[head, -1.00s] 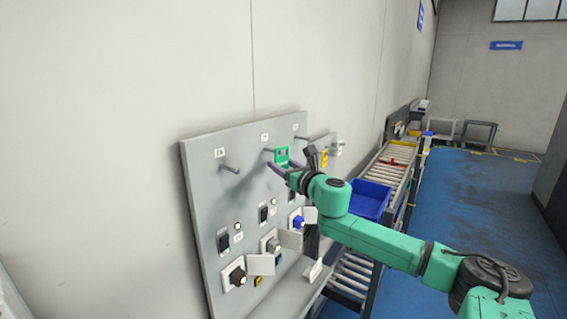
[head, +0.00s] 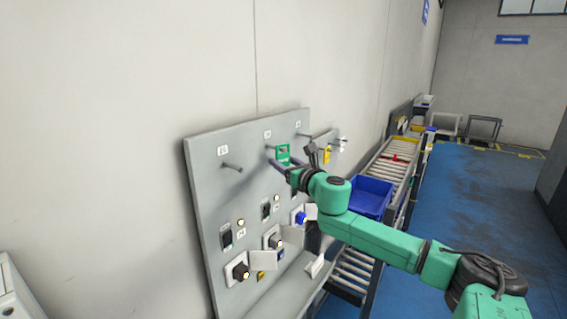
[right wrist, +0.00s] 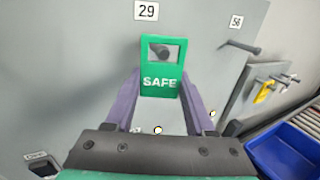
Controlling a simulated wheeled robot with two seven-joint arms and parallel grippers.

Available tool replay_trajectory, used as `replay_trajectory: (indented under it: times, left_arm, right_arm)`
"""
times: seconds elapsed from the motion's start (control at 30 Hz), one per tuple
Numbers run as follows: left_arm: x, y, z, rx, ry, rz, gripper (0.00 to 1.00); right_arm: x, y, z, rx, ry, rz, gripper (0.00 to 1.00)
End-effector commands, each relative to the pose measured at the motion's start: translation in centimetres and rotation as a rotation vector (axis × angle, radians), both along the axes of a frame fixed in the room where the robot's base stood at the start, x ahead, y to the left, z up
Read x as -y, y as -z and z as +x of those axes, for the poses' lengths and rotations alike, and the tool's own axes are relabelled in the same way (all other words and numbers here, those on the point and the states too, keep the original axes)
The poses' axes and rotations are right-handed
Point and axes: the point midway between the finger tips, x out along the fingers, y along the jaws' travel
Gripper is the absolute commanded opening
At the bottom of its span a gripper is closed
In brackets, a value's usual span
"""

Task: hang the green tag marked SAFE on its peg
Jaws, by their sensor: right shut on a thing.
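The green tag (right wrist: 162,82) has white letters reading SAFE and a window cut in its upper part. My right gripper (right wrist: 160,92) is shut on it, with a purple finger at each side edge. The tag hangs upright in front of the grey board, under the label 29 (right wrist: 146,10). A dark peg (right wrist: 160,54) shows in its window; I cannot tell whether it passes through. In the head view the tag (head: 283,148) is at the middle peg (head: 271,147), with the right gripper (head: 282,164) just below. My left gripper is not in view.
The board (head: 205,185) carries a bare peg to the left (head: 232,166) and another peg, labelled 56, to the right (right wrist: 246,47). Switches and open flaps sit below. A yellow tag (right wrist: 263,93), a blue bin (head: 371,195) and a roller conveyor (head: 387,165) are further right.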

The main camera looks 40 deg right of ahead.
Motion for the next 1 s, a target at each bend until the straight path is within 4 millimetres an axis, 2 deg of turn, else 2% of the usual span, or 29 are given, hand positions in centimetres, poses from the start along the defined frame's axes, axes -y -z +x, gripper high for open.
replay_trajectory:
  times: [0.63, 1.0]
  left_arm:
    - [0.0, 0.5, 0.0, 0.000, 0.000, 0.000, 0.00]
    - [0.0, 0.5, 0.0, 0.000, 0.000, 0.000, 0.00]
  right_arm:
    - [-0.5, 0.0, 1.7, 0.002, 0.000, 0.002, 0.00]
    - [-0.6, 0.0, 1.8, 0.000, -0.001, 0.000, 0.00]
